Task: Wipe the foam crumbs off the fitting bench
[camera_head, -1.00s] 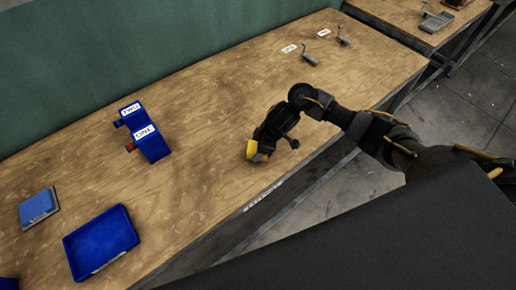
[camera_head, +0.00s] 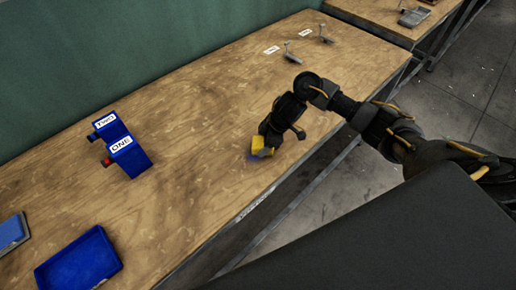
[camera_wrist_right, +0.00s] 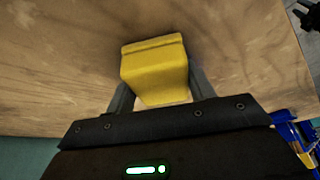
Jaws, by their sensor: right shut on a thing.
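My right gripper (camera_head: 264,143) is shut on a yellow block, which looks like a sponge (camera_wrist_right: 155,72). In the head view the yellow block (camera_head: 262,147) is low at the wooden fitting bench (camera_head: 190,185), near its front edge. I cannot tell whether it touches the top. A small bluish patch (camera_head: 253,157) shows beside the block's lower left; I cannot tell what it is. No separate foam crumbs can be made out on the bench. In the right wrist view the block sits between both fingers. My left gripper is not in view.
Two blue presses, labelled ONE (camera_head: 128,158) and TWO (camera_head: 108,127), stand left of the gripper. A blue tray (camera_head: 80,262) and a flat blue item (camera_head: 12,232) lie at lower left. Two small levers (camera_head: 292,56) (camera_head: 325,36) with labels stand at the far end. The bench middle is clear.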

